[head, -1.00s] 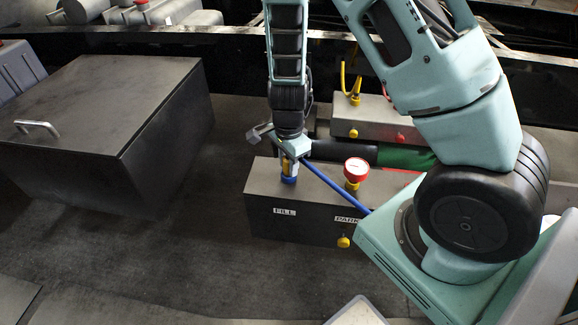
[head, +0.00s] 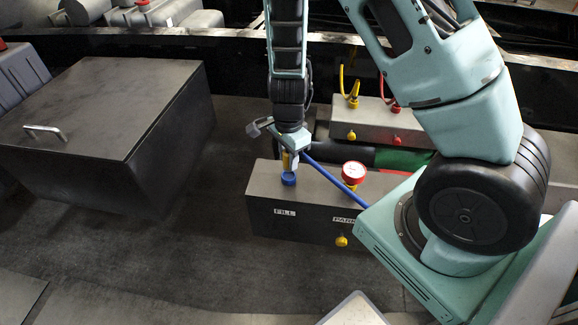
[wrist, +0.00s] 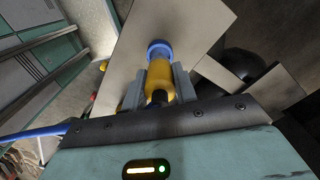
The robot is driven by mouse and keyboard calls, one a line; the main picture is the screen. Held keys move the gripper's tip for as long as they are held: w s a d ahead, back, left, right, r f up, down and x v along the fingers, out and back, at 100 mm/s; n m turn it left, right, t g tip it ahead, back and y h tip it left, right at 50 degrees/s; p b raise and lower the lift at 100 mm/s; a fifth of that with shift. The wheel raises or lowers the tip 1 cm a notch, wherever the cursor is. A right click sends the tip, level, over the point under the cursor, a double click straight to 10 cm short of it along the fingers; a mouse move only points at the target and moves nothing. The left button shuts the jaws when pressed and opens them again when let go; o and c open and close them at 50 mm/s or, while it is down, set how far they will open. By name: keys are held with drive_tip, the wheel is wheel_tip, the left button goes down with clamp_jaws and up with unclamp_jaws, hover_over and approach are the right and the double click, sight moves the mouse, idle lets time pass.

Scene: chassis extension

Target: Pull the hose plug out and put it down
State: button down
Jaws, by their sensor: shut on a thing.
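The hose plug is a yellow cylinder (wrist: 160,78) between my gripper's two grey fingers in the wrist view. My gripper (head: 290,161) is shut on it, pointing down over the FILL end of a dark grey box (head: 315,218). A blue ring-like socket (head: 288,179) on the box top lies just under the plug; it also shows beyond the plug in the wrist view (wrist: 158,47). A pale section shows between fingers and socket; I cannot tell whether the plug's tip is still inside. A blue hose (head: 335,183) runs right from the gripper, partly behind my arm.
A red-rimmed gauge-like fitting (head: 354,173) stands on the same box near the PARK label. Behind is a grey box (head: 375,122) with yellow and red hoses. A large dark box with a handle (head: 110,125) stands left. Floor between is clear.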

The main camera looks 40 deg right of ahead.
drive_tip(key=shift+r+p, duration=1.15)
drive_tip(key=shift+r, duration=0.1)
